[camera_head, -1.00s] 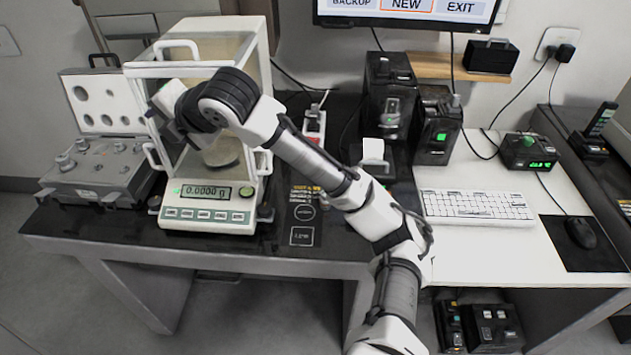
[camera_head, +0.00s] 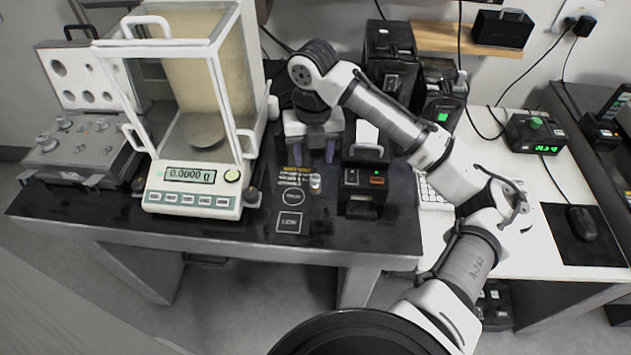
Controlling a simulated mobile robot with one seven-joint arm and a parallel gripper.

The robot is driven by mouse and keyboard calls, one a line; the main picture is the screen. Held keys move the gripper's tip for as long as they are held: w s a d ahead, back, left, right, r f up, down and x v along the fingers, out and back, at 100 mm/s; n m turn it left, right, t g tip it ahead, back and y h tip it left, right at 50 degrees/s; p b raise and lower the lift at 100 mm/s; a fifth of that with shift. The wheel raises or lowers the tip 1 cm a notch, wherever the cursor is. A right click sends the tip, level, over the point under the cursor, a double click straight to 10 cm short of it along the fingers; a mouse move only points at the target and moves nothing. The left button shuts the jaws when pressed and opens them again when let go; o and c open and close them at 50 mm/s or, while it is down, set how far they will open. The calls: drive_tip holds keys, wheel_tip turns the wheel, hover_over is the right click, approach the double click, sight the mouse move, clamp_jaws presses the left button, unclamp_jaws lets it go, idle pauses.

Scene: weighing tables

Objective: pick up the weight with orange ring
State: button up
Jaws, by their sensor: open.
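A small pale weight with an orange-red ring (camera_head: 315,184) stands upright on the dark table, beside yellow lettering. My gripper (camera_head: 314,156) points downward behind it, just to the right of the balance. Its two bluish fingers are spread apart, with nothing visible between them. The gripper appears apart from the weight, though its exact height above the table is hard to tell.
The glass-sided balance (camera_head: 191,200) stands at left, its display reading 0.0000 g and its pan empty. An open weight case (camera_head: 78,152) lies further left. A black printer-like device (camera_head: 365,178) stands close right of the weight.

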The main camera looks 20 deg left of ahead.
sight(315, 177)
drive_tip(key=shift+s+d+f+p, duration=0.15)
drive_tip(key=shift+f+p, duration=0.35)
drive_tip(key=shift+f, duration=1.05)
drive_tip(key=shift+d+f+p, duration=0.1)
drive_tip(key=shift+f+p, duration=0.4)
drive_tip(key=shift+f, duration=1.05)
drive_tip(key=shift+c, duration=0.5)
clamp_jaws()
